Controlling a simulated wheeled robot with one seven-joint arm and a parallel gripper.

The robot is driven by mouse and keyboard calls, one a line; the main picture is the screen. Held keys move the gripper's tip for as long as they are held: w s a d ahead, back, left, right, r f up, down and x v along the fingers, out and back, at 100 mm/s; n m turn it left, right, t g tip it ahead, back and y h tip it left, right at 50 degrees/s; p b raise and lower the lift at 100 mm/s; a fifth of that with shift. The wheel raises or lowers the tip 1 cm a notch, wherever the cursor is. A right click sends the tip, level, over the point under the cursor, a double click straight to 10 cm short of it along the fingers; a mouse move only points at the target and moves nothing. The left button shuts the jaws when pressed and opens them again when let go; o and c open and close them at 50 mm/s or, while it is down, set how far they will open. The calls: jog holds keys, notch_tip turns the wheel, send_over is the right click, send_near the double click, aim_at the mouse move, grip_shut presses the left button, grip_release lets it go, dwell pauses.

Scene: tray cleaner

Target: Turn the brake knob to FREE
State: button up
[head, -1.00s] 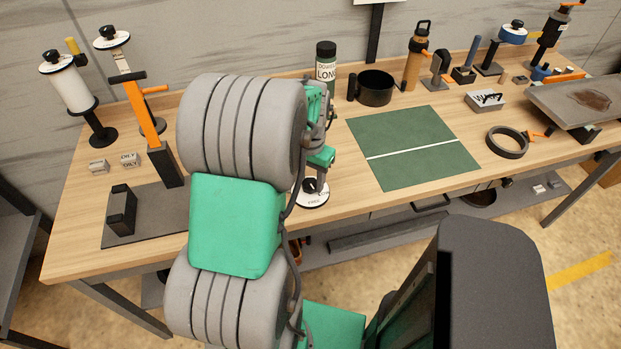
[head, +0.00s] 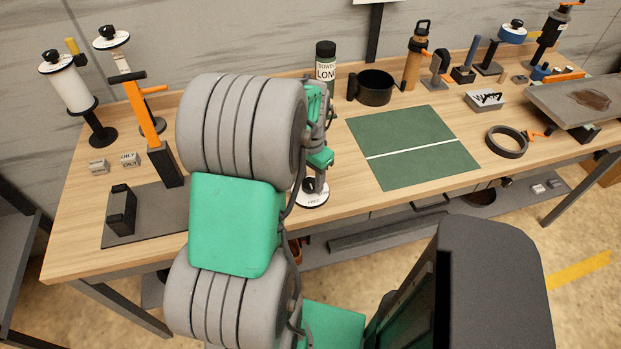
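A round white dial (head: 311,198) with small lettering lies at the front edge of the bench, just right of my arm. It appears to be the brake knob's dial. The lettering is too small to read surely. My gripper (head: 315,180) points down right over the dial's middle, where the dark knob is. The fingers and the knob overlap in the picture, so I cannot tell whether they touch or whether the fingers are closed around it. My grey and green arm hides the dial's left surroundings.
A green mat (head: 412,147) lies right of the dial. A dark cup (head: 375,88) and a labelled bottle (head: 326,66) stand behind. An orange-handled lever (head: 143,110) and a white roll on a stand (head: 70,88) are at left. A black ring (head: 507,142) lies at right.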

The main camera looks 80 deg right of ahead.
aim_at(310, 183)
jog(key=o, duration=0.3)
notch_tip(310, 183, up, 8)
jog(key=shift+f, duration=0.1)
dwell(0.4)
